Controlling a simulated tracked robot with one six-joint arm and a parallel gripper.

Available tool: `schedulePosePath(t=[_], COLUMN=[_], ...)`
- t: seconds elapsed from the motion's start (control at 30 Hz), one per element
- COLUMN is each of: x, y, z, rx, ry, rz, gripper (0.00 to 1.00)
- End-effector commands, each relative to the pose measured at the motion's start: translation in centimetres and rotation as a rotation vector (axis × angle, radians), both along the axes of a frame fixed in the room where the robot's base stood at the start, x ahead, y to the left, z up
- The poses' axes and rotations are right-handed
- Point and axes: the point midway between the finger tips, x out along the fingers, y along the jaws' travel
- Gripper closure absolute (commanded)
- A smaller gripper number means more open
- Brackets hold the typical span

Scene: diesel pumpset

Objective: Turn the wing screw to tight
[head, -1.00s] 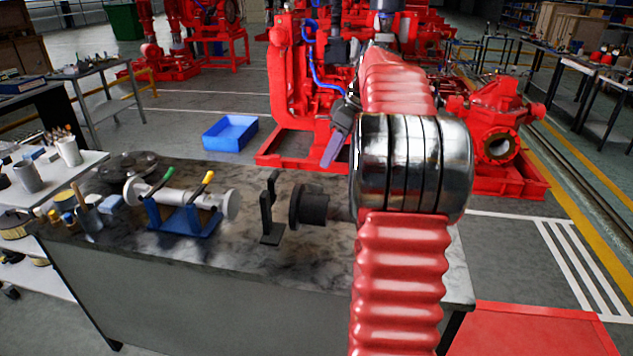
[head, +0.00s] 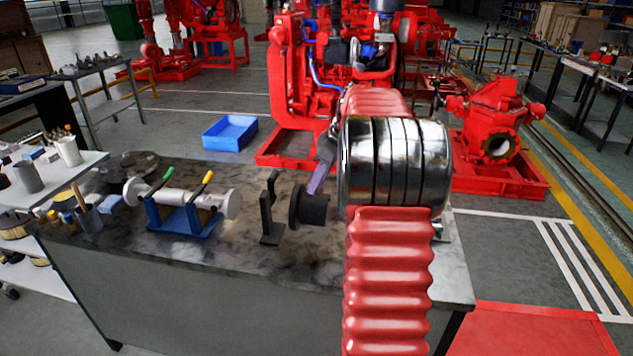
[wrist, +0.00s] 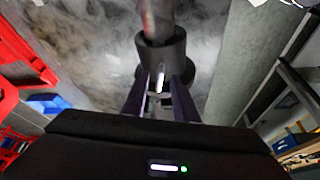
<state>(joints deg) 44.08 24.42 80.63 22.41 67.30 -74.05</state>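In the head view a dark cylindrical fitting (head: 313,209) with a flange lies on its side on the workbench. My gripper (head: 316,185) points down at it from above, close to its top. The head view does not show a wing screw clearly. In the wrist view my gripper (wrist: 160,82) has its two purple fingers apart, reaching to the dark fitting (wrist: 163,50). A small pale piece (wrist: 159,76), probably the wing screw, shows in the gap between the fingertips. I cannot tell whether the fingers touch it.
A dark upright bracket (head: 270,215) stands just left of the fitting. A blue stand (head: 183,218) with a pale shaft and two coloured handles is farther left. The bench top (head: 240,262) is clear in front. My arm hides the bench's right part.

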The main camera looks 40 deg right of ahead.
Motion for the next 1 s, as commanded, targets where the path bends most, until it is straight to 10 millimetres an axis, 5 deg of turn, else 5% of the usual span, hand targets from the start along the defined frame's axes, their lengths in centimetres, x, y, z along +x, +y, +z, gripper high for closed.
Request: schedulePosePath(t=[0.4, 1.0], x=[0.01, 0.02], y=[0.01, 0.24], z=[0.03, 0.05], rx=[0.0, 0.002], ry=[0.0, 0.001], rz=[0.0, -0.045], gripper=[0.99, 1.0])
